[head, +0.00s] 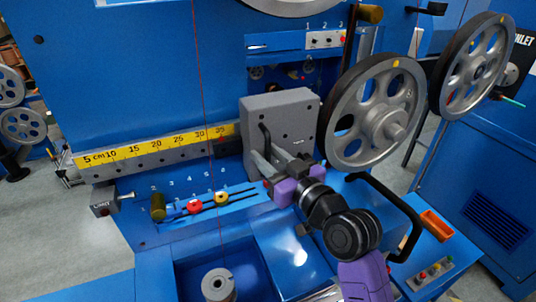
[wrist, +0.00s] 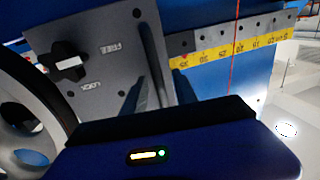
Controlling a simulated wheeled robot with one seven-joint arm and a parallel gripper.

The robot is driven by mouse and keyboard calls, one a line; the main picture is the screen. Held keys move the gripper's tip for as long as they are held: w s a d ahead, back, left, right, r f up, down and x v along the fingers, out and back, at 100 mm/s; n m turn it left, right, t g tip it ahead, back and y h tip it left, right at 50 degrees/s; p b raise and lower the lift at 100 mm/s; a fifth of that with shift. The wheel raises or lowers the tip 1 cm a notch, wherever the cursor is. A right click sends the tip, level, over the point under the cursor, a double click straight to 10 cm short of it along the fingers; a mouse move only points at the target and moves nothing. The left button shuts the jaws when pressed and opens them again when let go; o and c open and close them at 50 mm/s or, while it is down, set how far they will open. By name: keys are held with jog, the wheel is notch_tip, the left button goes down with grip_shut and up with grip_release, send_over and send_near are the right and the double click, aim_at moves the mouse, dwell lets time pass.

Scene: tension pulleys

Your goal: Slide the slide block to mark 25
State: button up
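The slide block (head: 283,112) is a grey plate block on the rail, at the right end of the yellow scale (head: 157,146), just past the 35 mark. In the wrist view my gripper (wrist: 146,95) shows a gap between the fingers; contact with the handle is unclear.
A large grey wheel (head: 374,112) stands close right of the block. A thin red cord (head: 202,80) hangs in front of the scale. A black star knob (wrist: 70,60) sits on the block.

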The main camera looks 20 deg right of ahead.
grip_shut()
dwell(1.4)
